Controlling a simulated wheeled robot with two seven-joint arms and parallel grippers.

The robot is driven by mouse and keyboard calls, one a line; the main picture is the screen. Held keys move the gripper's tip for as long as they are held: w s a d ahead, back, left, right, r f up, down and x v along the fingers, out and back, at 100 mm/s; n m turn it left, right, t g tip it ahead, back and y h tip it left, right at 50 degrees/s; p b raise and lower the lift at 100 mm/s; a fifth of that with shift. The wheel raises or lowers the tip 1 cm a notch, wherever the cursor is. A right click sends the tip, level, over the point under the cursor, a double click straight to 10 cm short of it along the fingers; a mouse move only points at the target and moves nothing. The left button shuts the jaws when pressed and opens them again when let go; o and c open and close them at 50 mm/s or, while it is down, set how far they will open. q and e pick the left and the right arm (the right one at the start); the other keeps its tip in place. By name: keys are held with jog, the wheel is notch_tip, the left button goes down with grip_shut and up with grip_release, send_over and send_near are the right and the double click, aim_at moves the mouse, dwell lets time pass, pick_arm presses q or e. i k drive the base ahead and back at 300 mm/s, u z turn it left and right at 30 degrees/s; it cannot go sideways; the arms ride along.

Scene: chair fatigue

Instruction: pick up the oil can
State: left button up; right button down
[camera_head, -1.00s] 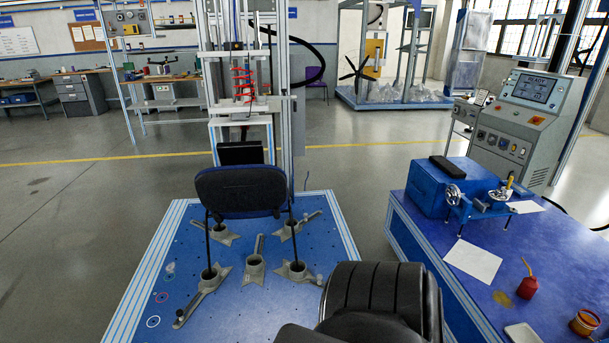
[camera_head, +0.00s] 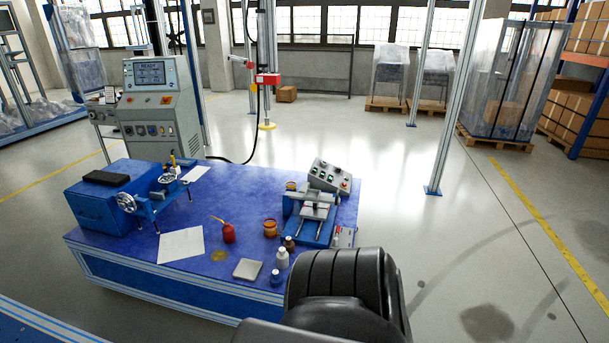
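The red oil can (camera_head: 229,234) with a thin yellow spout stands upright on the blue workbench (camera_head: 160,282). It sits between a white paper sheet (camera_head: 181,245) and an orange-brown tin (camera_head: 270,229). A yellowish stain lies on the bench just in front of it. Neither of my grippers shows in the head view. A dark rounded part at the bottom middle hides some of the floor by the bench's right end.
A blue box with a vise (camera_head: 100,200) is on the bench's left. A blue fixture (camera_head: 312,220) with a control box stands right. Small bottles (camera_head: 282,258) and a grey tray (camera_head: 248,269) are near the front edge. A console (camera_head: 160,110) stands behind. Floor at right is open.

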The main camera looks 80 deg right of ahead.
aim_at(227, 230)
jog(key=z, duration=2.4)
jog(key=i, duration=0.5)
